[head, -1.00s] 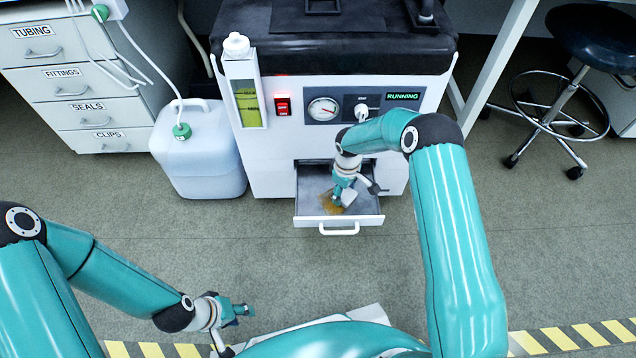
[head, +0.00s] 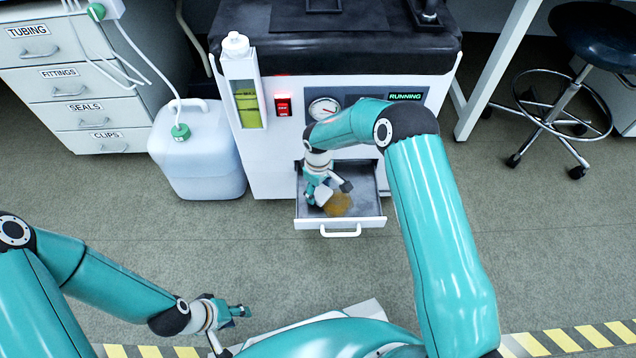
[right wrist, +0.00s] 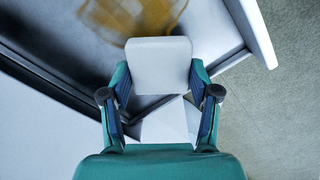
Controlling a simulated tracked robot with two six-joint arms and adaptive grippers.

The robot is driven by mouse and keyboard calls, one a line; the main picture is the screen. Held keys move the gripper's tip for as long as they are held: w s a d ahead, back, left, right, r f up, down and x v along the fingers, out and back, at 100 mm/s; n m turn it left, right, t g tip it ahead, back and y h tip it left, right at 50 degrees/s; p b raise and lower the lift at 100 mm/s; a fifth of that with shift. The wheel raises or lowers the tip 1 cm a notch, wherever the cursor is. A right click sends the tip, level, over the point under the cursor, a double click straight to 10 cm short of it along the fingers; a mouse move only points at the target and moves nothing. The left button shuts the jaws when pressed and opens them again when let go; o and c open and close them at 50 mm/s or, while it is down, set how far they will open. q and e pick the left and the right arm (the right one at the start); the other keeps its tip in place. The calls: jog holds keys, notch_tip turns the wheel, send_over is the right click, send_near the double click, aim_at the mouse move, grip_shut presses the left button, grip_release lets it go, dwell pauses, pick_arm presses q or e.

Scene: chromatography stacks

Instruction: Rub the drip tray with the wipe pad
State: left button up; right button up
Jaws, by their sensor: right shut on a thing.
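The drip tray (head: 368,206) is a grey-floored drawer with a white front and handle, pulled out low on the white machine. A brown-yellow stain (head: 338,204) lies on its floor; it also shows in the right wrist view (right wrist: 130,14). My right gripper (head: 318,196) is down in the left part of the tray. In the right wrist view my right gripper (right wrist: 160,100) is shut on the white wipe pad (right wrist: 160,65), just beside the stain. Whether the pad touches the floor is hard to tell. My left gripper (head: 240,311) hangs low at the left, away from the tray; its finger gap is unclear.
The machine (head: 270,165) has a red switch, a gauge and a RUNNING display. A white jug (head: 197,160) with a tube stands to its left, beside a drawer cabinet (head: 85,85). A stool (head: 585,85) stands at right. The floor in front of the tray is clear.

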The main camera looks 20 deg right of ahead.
jog(key=shift+d+r+p, duration=0.1)
jog(key=shift+r+p, duration=1.35)
jog(key=shift+r, duration=1.25)
pick_arm(q)
notch_tip(320, 180, up, 4)
jog(key=shift+f, duration=0.25)
pick_arm(e)
jog(key=shift+r, duration=0.2)
